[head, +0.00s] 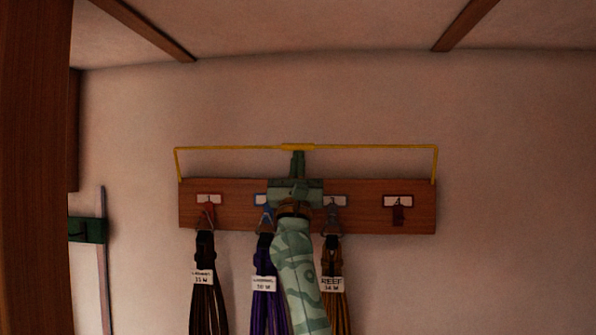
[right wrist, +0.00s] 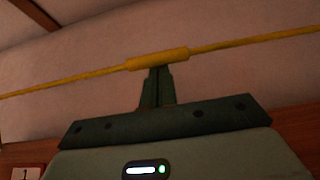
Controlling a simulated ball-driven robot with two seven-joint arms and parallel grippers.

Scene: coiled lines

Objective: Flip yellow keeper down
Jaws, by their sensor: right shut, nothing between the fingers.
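The yellow keeper (head: 365,147) is a thin bar with bent ends, raised above the wooden rack board (head: 360,219) on the wall. It also crosses the right wrist view (right wrist: 158,59), where its thicker middle sleeve shows. My right gripper (head: 298,154) is in front of the board's middle, pointing up. Its fingers are shut with nothing between them, and the tips (right wrist: 157,70) reach the lower edge of the sleeve. I cannot tell whether they touch it. My left gripper is not in view.
Coiled lines hang from hooks: a dark brown one (head: 206,305), a purple one (head: 264,306) and a brown one (head: 335,308), each with a white label. A wooden post (head: 35,170) fills the left edge.

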